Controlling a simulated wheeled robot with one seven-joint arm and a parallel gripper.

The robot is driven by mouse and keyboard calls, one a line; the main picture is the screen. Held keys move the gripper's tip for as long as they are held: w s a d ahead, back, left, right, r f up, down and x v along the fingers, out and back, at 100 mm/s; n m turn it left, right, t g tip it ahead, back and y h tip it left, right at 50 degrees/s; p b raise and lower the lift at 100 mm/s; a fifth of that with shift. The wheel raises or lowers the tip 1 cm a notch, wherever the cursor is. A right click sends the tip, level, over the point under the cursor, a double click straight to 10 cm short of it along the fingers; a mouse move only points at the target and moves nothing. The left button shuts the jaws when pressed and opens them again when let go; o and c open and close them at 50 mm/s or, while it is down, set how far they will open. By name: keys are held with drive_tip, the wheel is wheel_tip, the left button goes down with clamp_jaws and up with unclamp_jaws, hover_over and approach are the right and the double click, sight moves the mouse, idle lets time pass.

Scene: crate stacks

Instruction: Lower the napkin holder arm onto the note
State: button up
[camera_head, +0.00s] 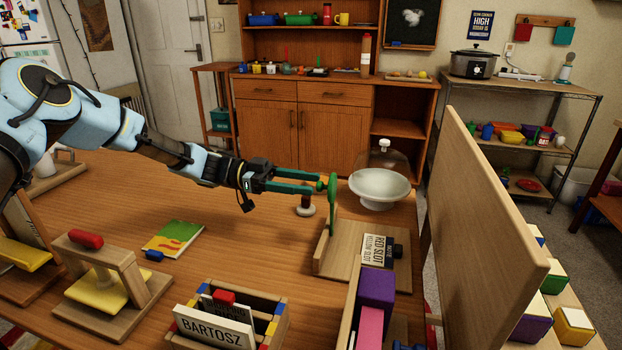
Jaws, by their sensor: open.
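The napkin holder (345,245) is a wooden base with an upright left side, standing at the right part of the table. Its green arm (332,208) stands upright, with a round green knob at its upper left. A white note (376,251) with black print lies on the base, to the right of the arm; the arm is not on it. My gripper (318,184) has green fingers and comes in from the left. It is open, its fingertips at the knob; I cannot tell whether they touch it.
A glass-domed white cake stand (380,188) stands close behind the holder. A tall wooden panel (485,220) rises on the right. A name-card box (262,312), purple block (376,288), wooden stand (125,310) and colourful booklet (173,238) are in front and left. The table's middle is mostly clear.

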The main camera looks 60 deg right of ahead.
drive_tip(key=shift+x, duration=1)
clamp_jaws()
idle(0.8)
